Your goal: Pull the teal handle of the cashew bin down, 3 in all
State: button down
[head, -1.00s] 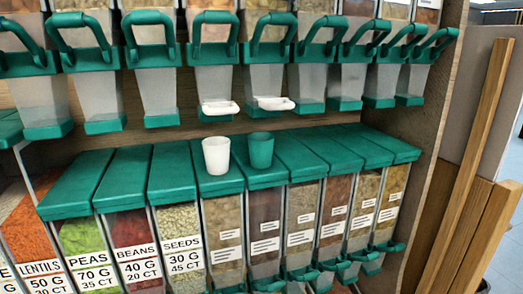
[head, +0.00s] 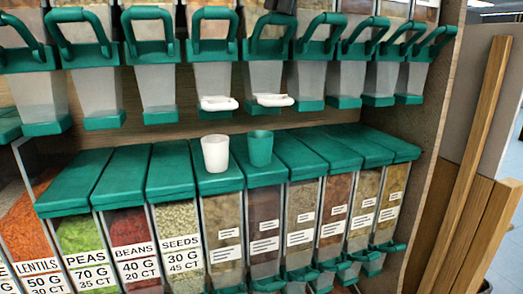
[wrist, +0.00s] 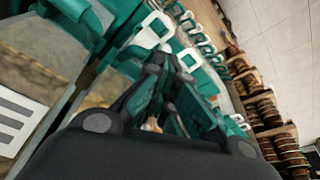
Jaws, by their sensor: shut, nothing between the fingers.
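A row of upper bins has teal handles. One teal handle (head: 213,35) is above a white spout piece (head: 218,103), and another teal handle (head: 270,38) is above a second white spout piece (head: 273,100). No name label shows on these upper bins, so I cannot tell which is the cashew bin. A dark tip of my gripper (head: 281,5) shows at the top edge, just above the second handle; whether it touches is unclear. In the wrist view my gripper (wrist: 165,82) is shut and empty, with teal bin parts around its fingers.
A white cup (head: 215,153) and a teal cup (head: 260,148) stand on the teal lids of the lower bins, below the white spouts. Lower bins carry labels such as peas, beans and seeds. A wooden side panel (head: 438,150) bounds the shelf at right.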

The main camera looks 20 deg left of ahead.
aim_at(282, 22)
jog(key=shift+s+d+f+b, duration=0.15)
jog(key=shift+f+b, duration=0.25)
jog(key=shift+f, duration=0.45)
jog(key=shift+f+b, duration=0.35)
jog(key=shift+f, duration=0.3)
jog(key=shift+s+f+b, duration=0.1)
jog(key=shift+f+b, duration=0.3)
jog(key=shift+f, duration=0.2)
jog(key=r+p, duration=0.2)
jog(key=p, duration=0.1)
jog(key=shift+w+r, duration=0.25)
jog(key=shift+r, duration=0.15)
jog(key=shift+w+a+r+p, duration=0.15)
jog(key=shift+r+p, duration=0.2)
jog(key=shift+r, duration=0.2)
jog(key=shift+a+r+p, duration=0.1)
jog(key=shift+r+p, duration=0.2)
jog(key=shift+r, duration=0.25)
jog(key=shift+w+a+r, duration=0.1)
jog(key=shift+w+r, duration=0.1)
jog(key=shift+r, duration=0.8)
